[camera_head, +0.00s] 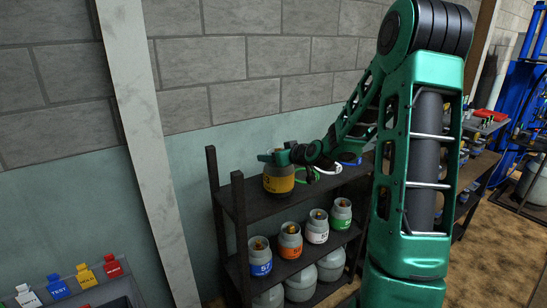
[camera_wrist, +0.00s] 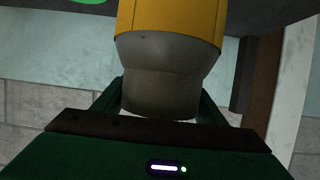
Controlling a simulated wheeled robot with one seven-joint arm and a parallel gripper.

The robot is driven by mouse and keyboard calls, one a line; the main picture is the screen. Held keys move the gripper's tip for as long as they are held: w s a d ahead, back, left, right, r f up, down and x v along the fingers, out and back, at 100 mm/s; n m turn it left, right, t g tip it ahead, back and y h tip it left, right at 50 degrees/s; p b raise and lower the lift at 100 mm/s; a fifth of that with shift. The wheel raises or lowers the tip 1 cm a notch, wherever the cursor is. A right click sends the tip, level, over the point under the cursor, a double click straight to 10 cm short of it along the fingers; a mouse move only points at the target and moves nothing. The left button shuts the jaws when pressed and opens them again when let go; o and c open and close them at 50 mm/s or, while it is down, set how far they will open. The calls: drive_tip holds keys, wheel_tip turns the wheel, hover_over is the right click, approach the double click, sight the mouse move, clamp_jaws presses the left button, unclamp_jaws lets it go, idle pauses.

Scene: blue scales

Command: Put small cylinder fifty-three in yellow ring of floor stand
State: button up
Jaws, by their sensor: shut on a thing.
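A small grey cylinder with a wide yellow band (camera_head: 279,180) is at the left end of the rack's top shelf; I cannot read its number. My green gripper (camera_head: 275,157) is shut on its top. In the wrist view, the cylinder's grey neck (camera_wrist: 160,82) is between my gripper's fingers (camera_wrist: 160,105), with the yellow band (camera_wrist: 168,22) beyond. It looks upright. I cannot tell whether its base touches the shelf. A green ring (camera_head: 301,179), a white ring (camera_head: 329,169) and a blue ring (camera_head: 351,161) show beside it. I see no yellow ring; the cylinder may hide it.
The dark rack (camera_head: 240,208) holds blue (camera_head: 260,267), orange (camera_head: 290,252), white (camera_head: 316,236) and green (camera_head: 340,221) banded cylinders on its middle shelf. Larger grey cylinders stand lower. A pale post (camera_head: 150,150) is left of the rack and a block wall (camera_head: 230,100) behind.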

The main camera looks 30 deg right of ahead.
drive_tip(key=o, duration=2.1)
